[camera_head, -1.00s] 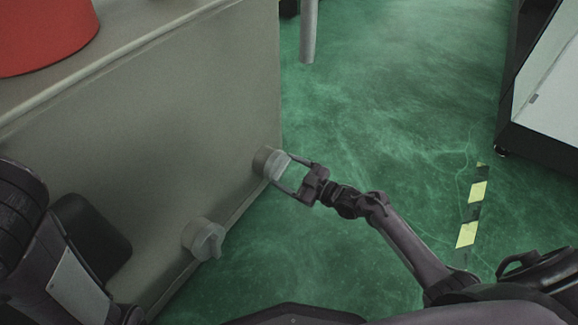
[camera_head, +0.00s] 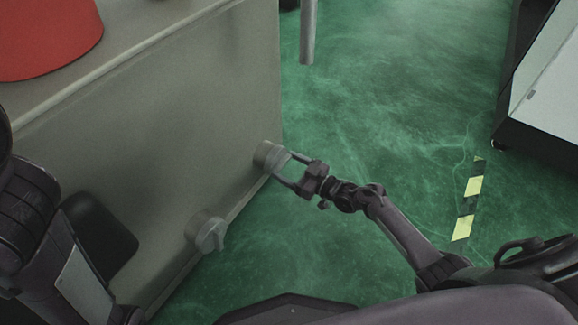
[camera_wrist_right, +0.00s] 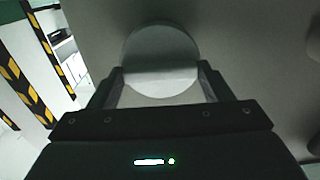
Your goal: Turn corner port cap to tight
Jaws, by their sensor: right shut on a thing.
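The corner port cap (camera_head: 265,156) is a round grey cap with a raised grip bar, low on the grey casting's side face near its far corner. In the right wrist view the cap (camera_wrist_right: 160,48) is straight ahead, its bar between the fingers. My right gripper (camera_head: 283,168) is shut on the bar, one finger on each side. It also shows in the right wrist view (camera_wrist_right: 160,85). How tightly the cap sits cannot be told. My left arm is at the left edge; its gripper is not in view.
A second grey cap (camera_head: 206,232) with a bar is on the same face of the grey casting (camera_head: 185,120), nearer to me. A red round object (camera_head: 45,38) stands on top. Green floor (camera_head: 385,110) is open to the right, with a yellow-black strip (camera_head: 467,205).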

